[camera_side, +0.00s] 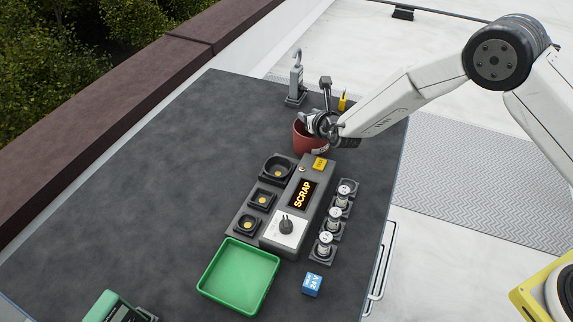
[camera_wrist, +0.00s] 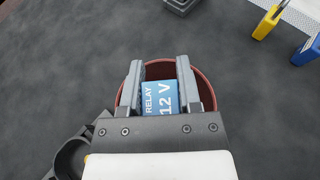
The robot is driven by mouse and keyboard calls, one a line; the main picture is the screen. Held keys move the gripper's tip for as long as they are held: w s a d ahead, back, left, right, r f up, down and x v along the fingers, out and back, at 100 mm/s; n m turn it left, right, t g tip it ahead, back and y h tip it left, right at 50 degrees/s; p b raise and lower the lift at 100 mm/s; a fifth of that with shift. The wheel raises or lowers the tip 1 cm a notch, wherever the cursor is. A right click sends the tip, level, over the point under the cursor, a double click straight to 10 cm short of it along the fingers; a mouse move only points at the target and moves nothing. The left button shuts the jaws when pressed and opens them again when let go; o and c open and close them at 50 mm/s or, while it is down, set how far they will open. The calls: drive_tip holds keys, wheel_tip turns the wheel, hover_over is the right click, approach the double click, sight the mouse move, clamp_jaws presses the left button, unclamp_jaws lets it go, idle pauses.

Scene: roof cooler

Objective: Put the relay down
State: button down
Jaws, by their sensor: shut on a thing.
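My gripper (camera_wrist: 158,85) is shut on a blue relay (camera_wrist: 160,98) marked "RELAY 12 V" in the wrist view. The relay is between the two grey fingers, above the opening of a dark red bin (camera_wrist: 205,92). How far it is above or inside the rim I cannot tell. In the side view my gripper (camera_side: 312,124) is over the red bin (camera_side: 307,142), and the held relay is hidden there. A second blue block (camera_side: 312,284) marked "24 V" stands on the dark table to the right of the green tray.
A grey console with a display (camera_side: 302,194) reading "SCRAP" stands in front of the bin, with black sockets on its left and several cylinders (camera_side: 337,213) on its right. An empty green tray (camera_side: 239,277) lies nearer. The table's left side (camera_side: 150,200) is clear.

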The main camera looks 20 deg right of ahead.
drive_tip(key=shift+f, duration=0.3)
drive_tip(key=shift+s+f, duration=0.2)
drive_tip(key=shift+f, duration=0.3)
drive_tip(key=shift+c, duration=1.5)
unclamp_jaws()
drive_tip(key=shift+f, duration=0.1)
drive_tip(key=shift+r, duration=0.7)
drive_tip(key=v, duration=1.1)
drive_tip(key=shift+s+r, duration=0.25)
drive_tip(key=shift+r, duration=0.25)
drive_tip(key=shift+d, duration=0.1)
